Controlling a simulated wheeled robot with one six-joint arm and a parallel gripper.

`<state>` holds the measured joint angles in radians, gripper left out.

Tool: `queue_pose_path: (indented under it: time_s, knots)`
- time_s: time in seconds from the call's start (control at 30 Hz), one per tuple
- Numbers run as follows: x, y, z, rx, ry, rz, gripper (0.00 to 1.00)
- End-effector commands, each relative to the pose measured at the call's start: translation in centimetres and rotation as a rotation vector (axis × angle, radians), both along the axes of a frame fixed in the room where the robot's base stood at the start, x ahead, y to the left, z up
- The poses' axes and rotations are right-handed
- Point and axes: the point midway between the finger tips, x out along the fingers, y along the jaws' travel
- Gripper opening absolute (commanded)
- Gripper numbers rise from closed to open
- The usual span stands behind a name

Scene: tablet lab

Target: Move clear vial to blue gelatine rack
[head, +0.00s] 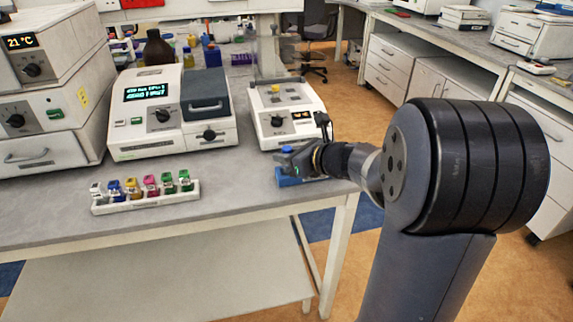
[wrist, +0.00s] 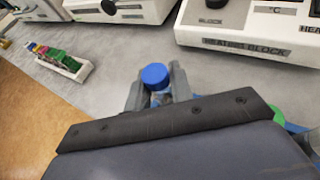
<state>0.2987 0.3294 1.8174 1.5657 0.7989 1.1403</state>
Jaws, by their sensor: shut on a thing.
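My gripper (head: 288,157) is shut on a vial with a blue cap (wrist: 154,76). Its body below the cap is mostly hidden between the fingers and looks pale in the wrist view. The blue cap also shows in the head view (head: 287,149). The blue rack (head: 289,182) lies at the front right of the bench, just below my gripper, and is partly hidden by it. In the wrist view, blue parts of the rack (wrist: 298,128) show at the right behind my gripper. I cannot tell whether the vial touches the rack.
A white rack (head: 147,203) with several colored vials stands to the left; it is also in the wrist view (wrist: 63,66). A heater block (head: 285,116) stands close behind the blue rack. A larger instrument (head: 172,112) is behind the white rack. Bench between the racks is clear.

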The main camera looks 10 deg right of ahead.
Motion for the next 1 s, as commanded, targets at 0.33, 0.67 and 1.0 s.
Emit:
queue_pose_path:
  time_s: [0.33,0.67,1.0]
  knots:
    - [0.0,0.0,-1.7,-0.001,-0.002,-0.001,0.0]
    - [0.0,0.0,-2.1,0.0,-0.001,0.0,0.31]
    - [0.0,0.0,-2.0,0.0,-0.001,0.0,0.43]
